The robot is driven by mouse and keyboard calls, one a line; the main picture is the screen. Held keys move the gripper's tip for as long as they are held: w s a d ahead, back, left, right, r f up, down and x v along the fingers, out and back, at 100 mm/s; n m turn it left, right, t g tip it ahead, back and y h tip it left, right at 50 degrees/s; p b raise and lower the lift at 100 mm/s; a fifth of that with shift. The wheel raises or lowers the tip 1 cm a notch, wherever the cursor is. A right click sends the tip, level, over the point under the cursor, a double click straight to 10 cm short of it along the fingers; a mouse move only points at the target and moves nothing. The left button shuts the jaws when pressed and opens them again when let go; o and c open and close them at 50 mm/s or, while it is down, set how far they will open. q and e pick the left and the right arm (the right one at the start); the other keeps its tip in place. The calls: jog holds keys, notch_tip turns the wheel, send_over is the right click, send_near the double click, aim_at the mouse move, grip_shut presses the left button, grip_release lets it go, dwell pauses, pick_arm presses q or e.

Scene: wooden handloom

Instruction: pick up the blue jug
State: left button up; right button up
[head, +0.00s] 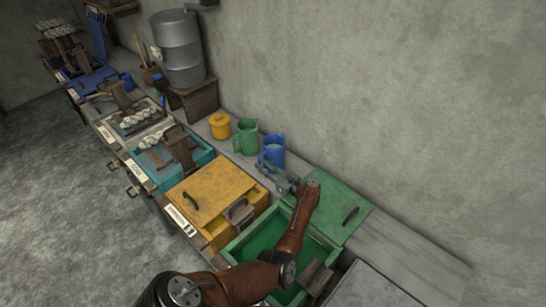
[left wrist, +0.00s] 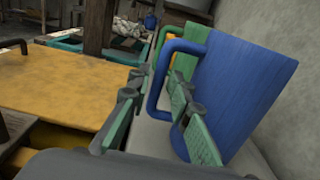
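The blue jug (head: 272,153) stands upright on the grey ledge by the wall. In the left wrist view the jug (left wrist: 240,90) fills the right side, with its looped handle (left wrist: 158,85) toward the left. My left gripper (head: 282,178) is just in front of the jug in the head view. In the left wrist view its two green-padded fingers (left wrist: 157,105) are spread apart, with the handle showing in the gap between them. The right finger overlaps the jug's body in the picture; I cannot tell whether it touches. My right gripper is not in view.
A green jug (head: 246,138) stands close behind the blue one, with a yellow lidded pot (head: 220,126) beyond it. A yellow box with a lid (head: 208,190) is to the left. An open green box (head: 238,245) lies below my arm, its green lid (head: 336,208) to the right.

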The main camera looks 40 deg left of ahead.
pick_arm(q)
jog(key=shift+w+a, duration=0.15)
jog(key=shift+a, duration=1.1)
jog(key=shift+c, duration=0.3)
grip_shut()
jog(key=shift+r, duration=0.2)
